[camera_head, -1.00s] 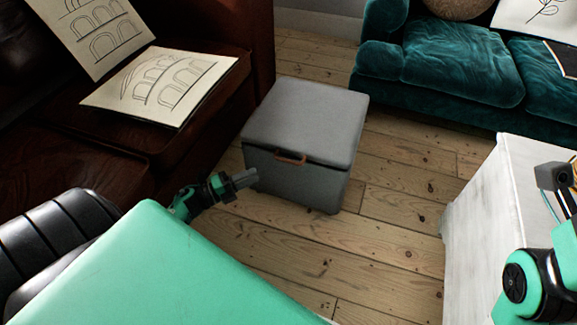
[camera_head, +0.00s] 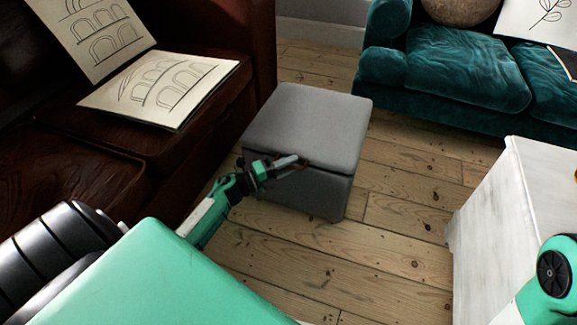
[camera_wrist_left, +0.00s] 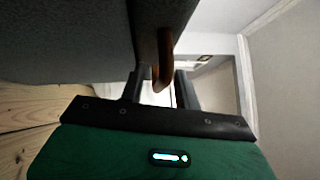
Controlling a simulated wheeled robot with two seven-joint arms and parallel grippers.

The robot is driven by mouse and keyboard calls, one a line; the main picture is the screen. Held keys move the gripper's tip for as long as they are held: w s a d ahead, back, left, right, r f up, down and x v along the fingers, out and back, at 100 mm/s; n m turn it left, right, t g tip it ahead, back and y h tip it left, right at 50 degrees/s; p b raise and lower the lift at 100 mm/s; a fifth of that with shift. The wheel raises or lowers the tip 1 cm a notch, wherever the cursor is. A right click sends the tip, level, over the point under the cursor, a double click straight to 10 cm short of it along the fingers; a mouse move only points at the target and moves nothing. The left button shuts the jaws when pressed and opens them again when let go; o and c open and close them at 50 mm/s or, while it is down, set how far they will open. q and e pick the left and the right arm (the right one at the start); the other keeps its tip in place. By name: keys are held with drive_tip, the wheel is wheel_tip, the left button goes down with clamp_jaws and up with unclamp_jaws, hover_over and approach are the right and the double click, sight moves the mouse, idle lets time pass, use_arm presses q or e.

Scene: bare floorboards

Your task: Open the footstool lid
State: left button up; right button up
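The grey footstool (camera_head: 322,196) stands on the floorboards with its padded lid (camera_head: 312,118) lying flat on top. A dark seam runs below the lid at the front. My left gripper (camera_head: 299,162) is at the front of the footstool, over the brown handle at the lid's edge, and mostly hides it in the head view. In the left wrist view, the handle (camera_wrist_left: 164,58) reaches in between the two spread fingers of the left gripper (camera_wrist_left: 161,90). The fingers stand apart, and I see no firm grip on it. My right gripper is out of view.
A dark red leather sofa (camera_head: 190,150) with arch drawings (camera_head: 160,85) is close on the left. A teal sofa (camera_head: 465,70) stands behind at the right. A white cabinet (camera_head: 500,210) is on the right. Bare floorboards (camera_head: 400,240) lie between the footstool and cabinet.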

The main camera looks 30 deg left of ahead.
use_arm(q)
clamp_jaws()
drive_tip(key=shift+r, duration=0.1)
